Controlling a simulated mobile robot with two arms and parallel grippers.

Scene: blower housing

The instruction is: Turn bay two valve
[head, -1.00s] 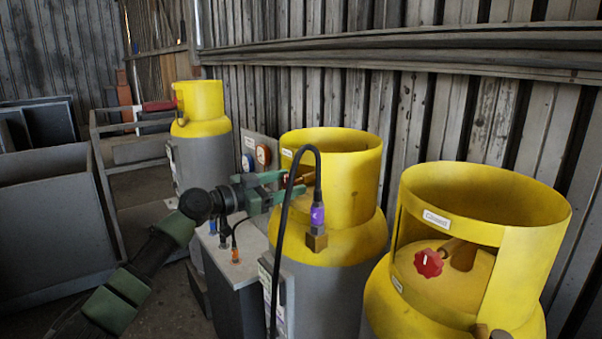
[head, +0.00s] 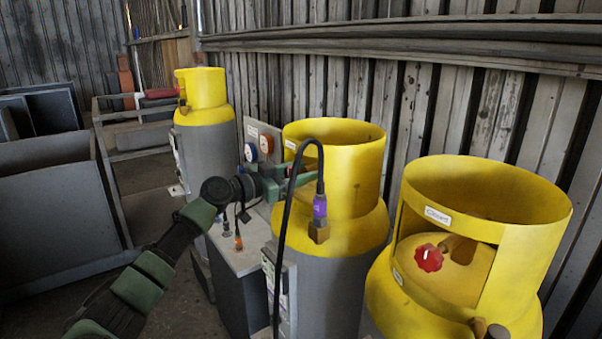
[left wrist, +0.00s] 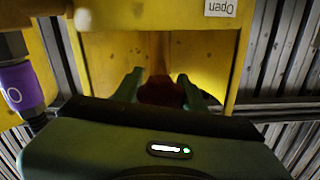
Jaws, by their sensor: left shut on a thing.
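The middle yellow-and-grey cylinder (head: 345,205) has a yellow collar with an opening on its near left side. My left gripper (head: 296,183) reaches into that opening, partly hidden behind a black hose. In the left wrist view its two green fingers (left wrist: 158,86) are shut on a dark red valve knob (left wrist: 161,93), one finger on each side. I cannot make out a bay number. My right gripper is out of view.
The black hose (head: 285,215) ends in a purple connector (head: 320,206) close beside my left gripper. A right cylinder (head: 535,225) has a red knob (head: 429,257) and a "Closed" label (head: 437,216). Another cylinder (head: 206,145) stands behind left. A grey cabinet (head: 240,290) is below my arm.

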